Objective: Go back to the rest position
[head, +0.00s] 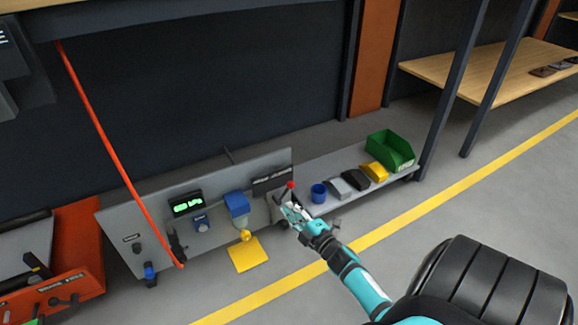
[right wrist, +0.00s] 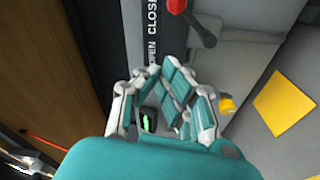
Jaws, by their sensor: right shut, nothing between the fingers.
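My right gripper (head: 291,208) is at the end of my teal and black arm, which comes in from the lower right in the head view. It is in front of the right end of a grey control panel (head: 122,221), close to a red-knobbed lever (head: 291,186). In the right wrist view the gripper (right wrist: 165,75) has its fingers closed together with nothing between them. The lever's red knob (right wrist: 177,6) shows just beyond the fingertips, apart from them in that view. A label strip reading OPEN and CLOSE (right wrist: 152,30) lies beside it. My left gripper is not in view.
A low grey shelf (head: 333,203) right of the panel holds a blue cup (head: 319,193), small blocks and a green bin (head: 391,150). A yellow plate (head: 249,254) lies below the panel. An orange unit (head: 78,238) stands left. Floor is clear around the yellow line (head: 400,222).

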